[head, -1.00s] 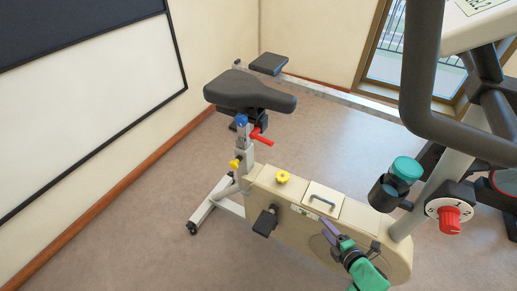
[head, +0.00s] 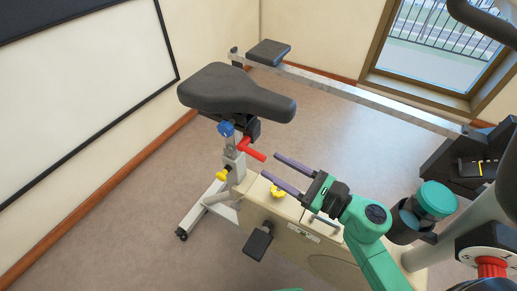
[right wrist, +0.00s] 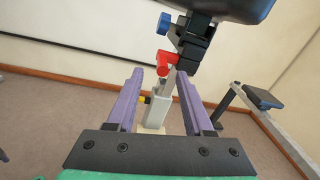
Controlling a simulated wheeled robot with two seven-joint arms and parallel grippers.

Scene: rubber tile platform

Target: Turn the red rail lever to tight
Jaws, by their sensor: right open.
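The red rail lever (head: 252,149) sticks out below the exercise bike's black saddle (head: 238,92), pointing right and slightly down. In the right wrist view the red lever (right wrist: 163,62) shows ahead, just above and between the fingertips. My right gripper (head: 270,166) is open and empty, with its purple fingers reaching left toward the lever. Its tips look close to the lever's free end but not around it; the exact gap is hard to tell. My right gripper also fills the lower right wrist view (right wrist: 158,76). My left gripper is not in view.
A blue knob (head: 226,129) sits beside the lever, and a yellow knob (head: 222,175) is lower on the seat post. Another yellow knob (head: 277,192) is on the cream housing (head: 330,265) below my gripper. A teal-lidded bottle (head: 437,199) stands right of my arm.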

